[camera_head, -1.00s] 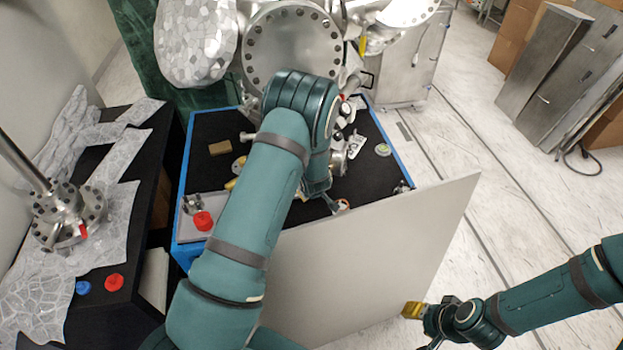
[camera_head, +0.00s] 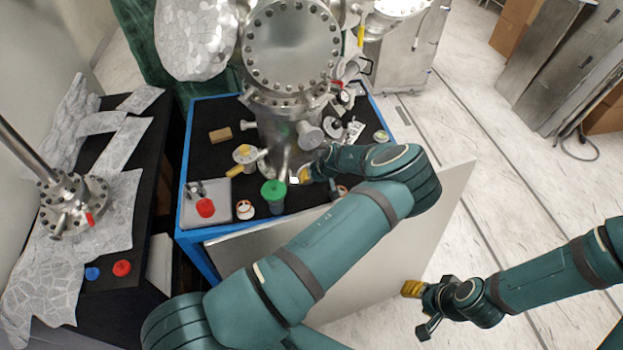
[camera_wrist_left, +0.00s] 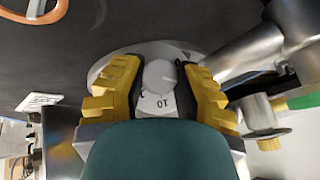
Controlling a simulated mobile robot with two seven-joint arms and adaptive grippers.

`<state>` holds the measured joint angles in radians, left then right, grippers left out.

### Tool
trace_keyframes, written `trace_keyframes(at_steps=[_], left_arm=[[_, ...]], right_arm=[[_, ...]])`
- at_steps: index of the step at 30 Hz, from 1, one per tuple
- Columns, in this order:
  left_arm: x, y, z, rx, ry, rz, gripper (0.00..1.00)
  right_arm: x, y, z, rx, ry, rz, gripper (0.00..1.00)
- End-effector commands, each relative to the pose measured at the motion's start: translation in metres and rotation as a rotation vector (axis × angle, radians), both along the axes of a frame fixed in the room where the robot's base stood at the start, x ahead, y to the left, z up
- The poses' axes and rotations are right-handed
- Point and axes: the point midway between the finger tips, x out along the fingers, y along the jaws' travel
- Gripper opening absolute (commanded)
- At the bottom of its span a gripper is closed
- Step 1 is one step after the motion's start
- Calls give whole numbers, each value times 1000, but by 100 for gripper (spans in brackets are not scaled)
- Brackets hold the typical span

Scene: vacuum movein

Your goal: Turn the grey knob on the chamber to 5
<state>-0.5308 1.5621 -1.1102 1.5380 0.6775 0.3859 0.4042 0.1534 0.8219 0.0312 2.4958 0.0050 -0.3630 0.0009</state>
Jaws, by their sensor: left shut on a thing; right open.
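The steel chamber (camera_head: 290,45) stands at the back middle in the head view. In the left wrist view, the grey knob (camera_wrist_left: 159,76) sits between the two yellow fingers of my left gripper (camera_wrist_left: 158,85), which is shut on it. A white scale with the number 10 (camera_wrist_left: 162,103) shows just below the knob. In the head view, my left gripper (camera_head: 300,176) is at the chamber's lower front, and the knob cannot be made out there. My right gripper (camera_head: 418,310) is open and empty at the lower right, away from the chamber.
A black-topped table with a blue edge (camera_head: 186,180) carries a green knob (camera_head: 273,193), a red button (camera_head: 205,208) and a tan block (camera_head: 220,135). A pale panel (camera_head: 440,210) leans at its front. A black side table (camera_head: 140,180) stands left.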

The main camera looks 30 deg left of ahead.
Motion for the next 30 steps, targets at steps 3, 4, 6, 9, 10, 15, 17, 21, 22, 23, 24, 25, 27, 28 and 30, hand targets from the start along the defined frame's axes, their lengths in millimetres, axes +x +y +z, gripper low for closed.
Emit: trace_keyframes(at_steps=[3, 4, 6, 9, 10, 15, 17, 21, 22, 23, 24, 25, 27, 28, 30], left_arm=[[-2, -1, -4, 12, 22, -7, 0], [-2, -1, -4, 14, 24, -8, 0], [-2, -1, -4, 16, 29, -9, 0], [-2, -1, -4, 18, 33, -10, 0], [-2, -1, -4, 18, 33, -10, 0], [-3, -1, -4, 17, 34, -10, 0], [-3, -1, -4, 16, 34, -10, 0], [-3, -1, -4, 17, 33, -9, 66], [-3, 0, -3, 18, 33, -9, 66], [-2, 0, -3, 18, 33, -9, 66], [-2, 0, -3, 17, 31, -10, 66], [-2, 0, -2, 17, 31, -10, 66], [-2, 0, -2, 18, 31, -10, 66], [-2, 0, -2, 19, 30, -11, 66], [-1, -1, -1, 18, 29, -11, 66]], right_arm=[[0, 0, -4, -1, 0, 0, 47], [0, 0, -4, -1, -1, 0, 47], [0, 0, -5, -1, -1, 0, 47], [0, 0, -5, -1, -1, 0, 47], [0, 0, -5, -1, -1, 0, 47], [0, 0, -5, -1, -1, 0, 47], [0, 0, -5, -1, -1, 0, 47], [0, 0, -5, -1, -1, 0, 47], [0, 0, -5, -1, -1, 0, 47], [0, 0, -5, -1, 0, 0, 47], [0, 0, -5, -1, 0, 0, 47], [0, 0, -5, -1, 0, 0, 47], [0, 0, -5, -1, 0, 0, 47], [0, 0, -5, -1, 0, 0, 47], [0, 0, -5, -1, 0, 0, 47]])
